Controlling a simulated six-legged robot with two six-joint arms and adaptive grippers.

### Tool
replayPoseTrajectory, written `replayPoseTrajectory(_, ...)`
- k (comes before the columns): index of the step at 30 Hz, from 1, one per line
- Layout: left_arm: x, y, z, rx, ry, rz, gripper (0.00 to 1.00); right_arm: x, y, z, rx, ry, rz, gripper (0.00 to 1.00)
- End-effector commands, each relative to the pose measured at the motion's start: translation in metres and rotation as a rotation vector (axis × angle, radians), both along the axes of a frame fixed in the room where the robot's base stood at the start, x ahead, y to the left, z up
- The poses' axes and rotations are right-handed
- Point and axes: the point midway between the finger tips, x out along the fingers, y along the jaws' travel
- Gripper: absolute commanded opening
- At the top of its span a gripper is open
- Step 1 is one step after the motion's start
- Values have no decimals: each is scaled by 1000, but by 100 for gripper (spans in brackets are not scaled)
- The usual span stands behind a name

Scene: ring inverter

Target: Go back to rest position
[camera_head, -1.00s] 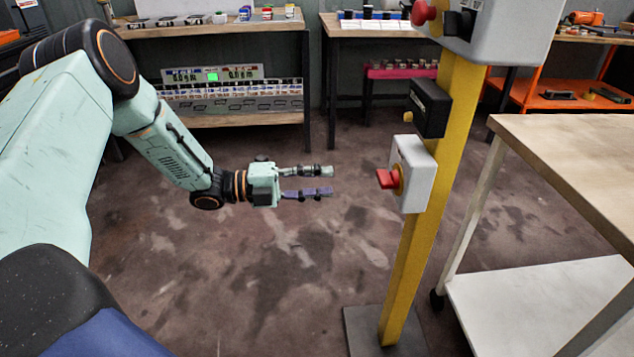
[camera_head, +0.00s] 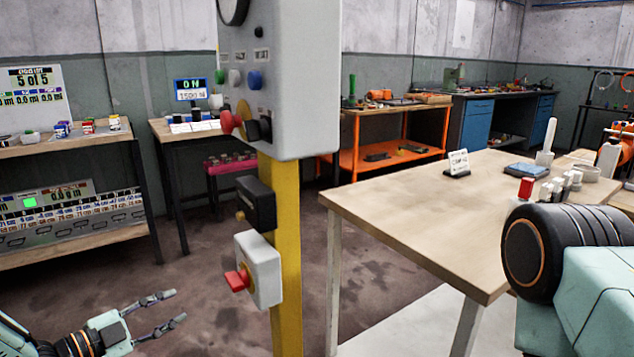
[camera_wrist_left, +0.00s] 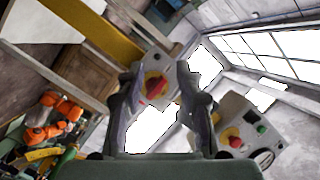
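My left gripper (camera_head: 172,307) is at the lower left of the head view, with its two fingers apart and nothing between them. It points right toward the yellow post, short of the lower grey switch box (camera_head: 264,268) with its red switch (camera_head: 237,280). In the left wrist view the open fingers (camera_wrist_left: 160,105) stand either side of a grey box with a red switch (camera_wrist_left: 155,88), which lies beyond them. Part of my right arm (camera_head: 570,260) shows at the right edge; I cannot make out its gripper.
A yellow post (camera_head: 287,210) carries a large grey control box (camera_head: 290,80) and a black box (camera_head: 256,203). A wooden-topped table (camera_head: 420,215) stands to the right, with small items on it. Benches line the walls. Open floor lies left of the post.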

Motion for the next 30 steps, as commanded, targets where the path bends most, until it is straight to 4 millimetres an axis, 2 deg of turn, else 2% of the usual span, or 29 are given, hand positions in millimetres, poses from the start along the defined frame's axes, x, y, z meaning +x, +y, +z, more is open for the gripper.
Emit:
replayPoseTrajectory(5, -20, -21, -47, -250, 409, 235, 36, 0, 0, 10, 0, 0, 0, 46)
replayPoseTrajectory(8, -47, -34, -76, -363, 636, 380, 36, 0, 0, 16, 0, 0, 0, 46)
replayPoseTrajectory(11, -87, -47, -105, -448, 861, 539, 36, 0, 0, 24, 0, 0, 0, 46)
replayPoseTrajectory(14, -141, -59, -129, -500, 1074, 718, 36, 0, 0, 32, 0, 0, 0, 46)
replayPoseTrajectory(16, -184, -65, -140, -514, 1209, 853, 36, 0, 0, 38, 0, 0, 0, 46)
replayPoseTrajectory(21, -293, -71, -144, -441, 1446, 1143, 36, 0, 0, 55, 0, 0, 0, 46)
replayPoseTrajectory(24, -344, -70, -135, -344, 1519, 1239, 36, 0, 0, 64, 0, 0, 0, 46)
replayPoseTrajectory(27, -374, -72, -126, -250, 1557, 1246, 36, 0, 0, 73, 0, 0, 0, 46)
replayPoseTrajectory(30, -382, -75, -124, -207, 1565, 1225, 36, 0, 0, 77, 0, 0, 0, 46)
